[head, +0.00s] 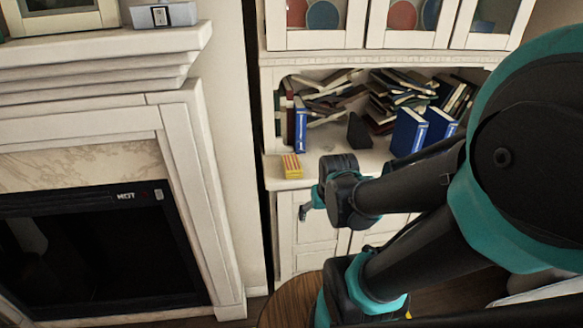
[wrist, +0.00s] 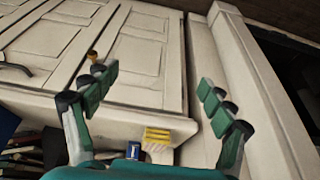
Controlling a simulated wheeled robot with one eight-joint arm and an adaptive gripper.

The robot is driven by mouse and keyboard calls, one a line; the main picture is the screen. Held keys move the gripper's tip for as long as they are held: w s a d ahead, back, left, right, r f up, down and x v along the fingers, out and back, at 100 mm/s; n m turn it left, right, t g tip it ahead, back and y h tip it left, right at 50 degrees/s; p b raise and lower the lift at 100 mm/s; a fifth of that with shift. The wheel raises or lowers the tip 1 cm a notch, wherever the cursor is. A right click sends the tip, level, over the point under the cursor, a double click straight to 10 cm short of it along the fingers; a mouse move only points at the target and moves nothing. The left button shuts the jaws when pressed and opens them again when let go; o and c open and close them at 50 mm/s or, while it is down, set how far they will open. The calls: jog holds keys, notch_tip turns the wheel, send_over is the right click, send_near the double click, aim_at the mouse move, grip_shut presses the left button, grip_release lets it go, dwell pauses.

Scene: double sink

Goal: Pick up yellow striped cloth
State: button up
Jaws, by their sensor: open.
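The yellow striped cloth (head: 292,166) is a small yellow and red block-like shape near the left front edge of the cabinet's open shelf (head: 300,182). In the wrist view the yellow striped cloth (wrist: 157,135) shows low in the picture, between the bases of my fingers. My gripper (head: 305,210) is just right of and below the cloth in the head view, in front of the cabinet, with its fingers partly hidden. In the wrist view my gripper (wrist: 157,83) is open, its two green-padded fingers wide apart with nothing between the tips. It appears apart from the cloth.
Blue books (head: 408,131) and piles of other books (head: 395,95) fill the back of the shelf. A dark wedge-shaped object (head: 359,131) stands in the middle. Cabinet doors (head: 317,236) lie below. A fireplace (head: 100,235) is at left, and a round wooden top (head: 290,302) is below.

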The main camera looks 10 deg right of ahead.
jog(key=t, duration=0.2)
send_near(292, 162)
jog(key=x, duration=0.5)
jog(key=shift+w+d+f, duration=0.1)
jog(key=shift+w+d, duration=0.05)
jog(key=shift+d, duration=0.05)
jog(key=shift+a+x, duration=0.2)
jog(key=shift+x, duration=2.1)
jog(key=shift+w+f, duration=0.15)
jog(key=shift+f, duration=0.15)
jog(key=shift+f, duration=0.25)
jog(key=c, duration=1.2)
jog(key=shift+r, duration=0.15)
notch_tip(292, 162, up, 20)
jog(key=shift+r, duration=0.15)
